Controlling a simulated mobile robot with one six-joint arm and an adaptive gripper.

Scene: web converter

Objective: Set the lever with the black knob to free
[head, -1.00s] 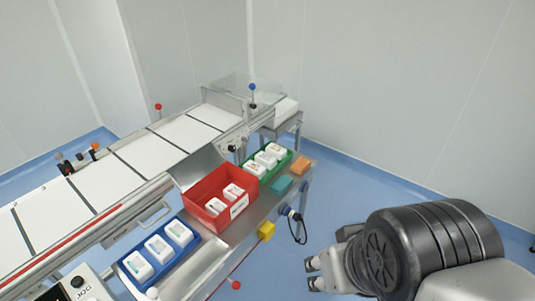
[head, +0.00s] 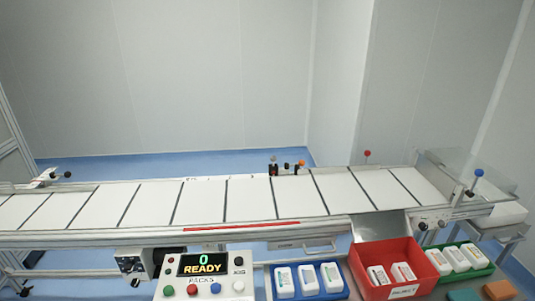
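At the far left end of the conveyor, a small dark knob (head: 68,174) sits on a short stem beside a pale metal bracket (head: 45,178). It looks black, but it is too small to read its setting or any label. Another dark upright part (head: 273,168) stands at the conveyor's far edge, next to an orange knob (head: 301,163). I cannot tell which of these is the black-knobbed lever. My gripper is not in view now.
A conveyor (head: 150,205) with white panels spans the view. Before it are a control box (head: 204,281) reading "0 READY", a blue tray (head: 308,296), a red bin (head: 390,252) and a green tray (head: 490,270). A blue-knobbed lever (head: 478,173) and red knob (head: 367,154) stand right.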

